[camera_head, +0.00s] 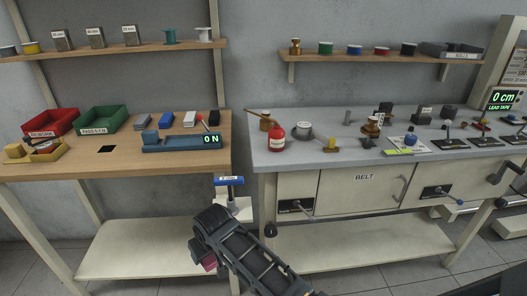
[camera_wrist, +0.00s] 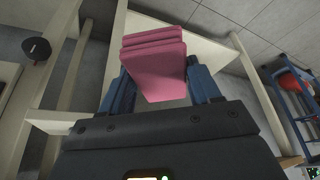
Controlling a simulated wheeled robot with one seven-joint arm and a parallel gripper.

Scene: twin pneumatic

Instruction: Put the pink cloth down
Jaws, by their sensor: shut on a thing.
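The pink cloth (camera_wrist: 155,65) is a folded, layered block in the wrist view. My gripper (camera_wrist: 163,88) is shut on it, with one blue finger on each side. In the head view only a small pink part of the cloth (camera_head: 209,265) shows beside my arm's end; the rest is hidden behind it. My gripper is low, in front of the gap between the two benches and below their tops. I cannot tell whether the cloth touches anything underneath.
The wooden bench (camera_head: 200,165) at left holds red and green bins and a blue gauge. The grey bench (camera_head: 265,160) at right holds a red bottle and several small parts. A blue-topped item (camera_head: 229,181) stands between them. The left lower shelf (camera_head: 130,250) is bare.

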